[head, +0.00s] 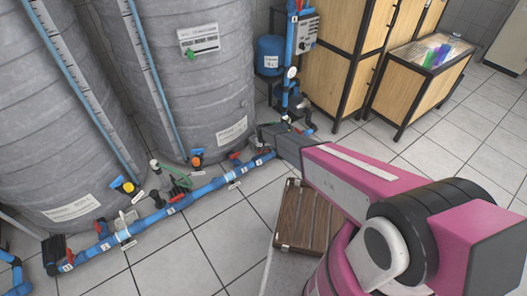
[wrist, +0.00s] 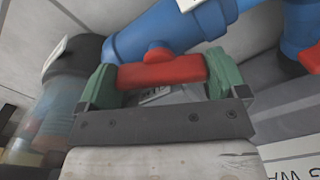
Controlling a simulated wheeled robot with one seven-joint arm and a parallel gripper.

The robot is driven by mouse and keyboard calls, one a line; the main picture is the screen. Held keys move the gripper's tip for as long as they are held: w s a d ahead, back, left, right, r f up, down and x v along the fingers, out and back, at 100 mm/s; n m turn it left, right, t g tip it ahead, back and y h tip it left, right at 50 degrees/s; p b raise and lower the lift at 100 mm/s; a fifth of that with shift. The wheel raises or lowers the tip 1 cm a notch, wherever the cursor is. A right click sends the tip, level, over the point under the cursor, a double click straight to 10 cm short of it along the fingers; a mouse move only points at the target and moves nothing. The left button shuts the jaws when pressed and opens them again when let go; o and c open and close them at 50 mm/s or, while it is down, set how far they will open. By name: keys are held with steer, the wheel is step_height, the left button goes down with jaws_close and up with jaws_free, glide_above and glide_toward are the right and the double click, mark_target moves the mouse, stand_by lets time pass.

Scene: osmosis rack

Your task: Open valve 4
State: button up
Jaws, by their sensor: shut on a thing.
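In the wrist view, my gripper (wrist: 161,80) has its two green fingers at the two ends of a red valve handle (wrist: 160,70) and is shut on it. The handle sits on a blue pipe (wrist: 185,28) and lies roughly crosswise in the picture. In the head view, my gripper is at the right end of the low blue pipe line (head: 205,189), and my arm hides most of the gripped valve. Other red handles (head: 170,188) show along this line. The small number labels are too blurred to tell which valve is number 4.
Two large grey tanks (head: 205,90) stand behind the pipe line. A vertical blue pipe with a gauge (head: 291,72) and a blue vessel (head: 270,55) stand behind the gripper.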

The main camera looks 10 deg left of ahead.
steer(key=n, duration=0.4)
steer(key=shift+n, duration=0.4)
stand_by(0.4)
steer(key=o, duration=0.6)
steer(key=shift+r, duration=0.1)
step_height(320, 180, up, 11)
stand_by(0.4)
